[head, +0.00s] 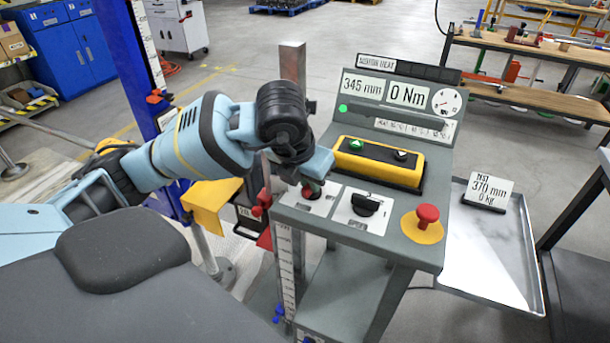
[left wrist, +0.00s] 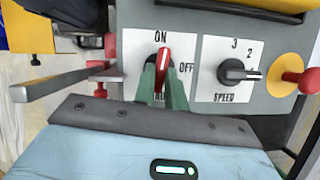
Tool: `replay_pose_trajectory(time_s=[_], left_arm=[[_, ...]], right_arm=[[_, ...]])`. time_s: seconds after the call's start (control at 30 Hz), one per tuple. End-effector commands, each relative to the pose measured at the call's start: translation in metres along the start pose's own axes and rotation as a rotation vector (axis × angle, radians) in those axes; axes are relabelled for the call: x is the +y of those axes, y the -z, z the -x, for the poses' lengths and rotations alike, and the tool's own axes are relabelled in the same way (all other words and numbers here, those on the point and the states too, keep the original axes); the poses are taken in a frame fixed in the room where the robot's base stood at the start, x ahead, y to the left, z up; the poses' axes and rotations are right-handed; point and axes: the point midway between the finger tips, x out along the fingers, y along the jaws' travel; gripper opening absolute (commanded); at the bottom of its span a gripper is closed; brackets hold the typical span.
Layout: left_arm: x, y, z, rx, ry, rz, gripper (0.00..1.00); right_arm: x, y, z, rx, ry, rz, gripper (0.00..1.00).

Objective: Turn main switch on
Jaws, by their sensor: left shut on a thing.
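The main switch (left wrist: 163,62) has a red handle on a white plate (left wrist: 130,58) marked ON at the top and OFF at the right. In the left wrist view the handle points up towards ON, leaning very slightly right. My left gripper (left wrist: 162,82) is shut on the handle, with one green finger on each side of it. In the head view my left gripper (head: 311,184) comes down on the switch at the console's left side and hides most of it. The lower part of the handle is hidden between the fingers.
Right of the switch are a black speed knob (head: 365,204) and a red mushroom button (head: 428,214) on yellow. Behind stand a yellow button box (head: 375,175) and a panel reading 345 mm and 0 Nm (head: 408,93). Red knobs (head: 262,203) jut out at the left.

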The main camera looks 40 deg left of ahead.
Motion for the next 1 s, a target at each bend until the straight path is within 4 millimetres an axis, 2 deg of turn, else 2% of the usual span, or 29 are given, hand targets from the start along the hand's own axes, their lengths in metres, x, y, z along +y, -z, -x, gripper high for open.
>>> replay_pose_trajectory(time_s=[0.33, 0.9, 0.93, 1.0], left_arm=[[-0.0021, -0.0002, 0.0006, 0.001, -0.055, 0.135, 0.0], [-0.0018, 0.0002, -0.0007, 0.003, -0.067, 0.161, 0.0], [-0.0018, 0.0002, -0.0007, 0.003, -0.067, 0.161, 0.17], [-0.0018, 0.0002, -0.0007, 0.003, -0.066, 0.16, 0.26]], right_arm=[[0.0016, 0.0126, 0.003, 0.022, -0.003, 0.004, 0.53], [0.0018, 0.014, 0.0033, 0.025, -0.004, 0.004, 0.53], [0.0018, 0.014, 0.0033, 0.025, -0.004, 0.005, 0.53], [0.0018, 0.014, 0.0033, 0.025, -0.003, 0.004, 0.53]])
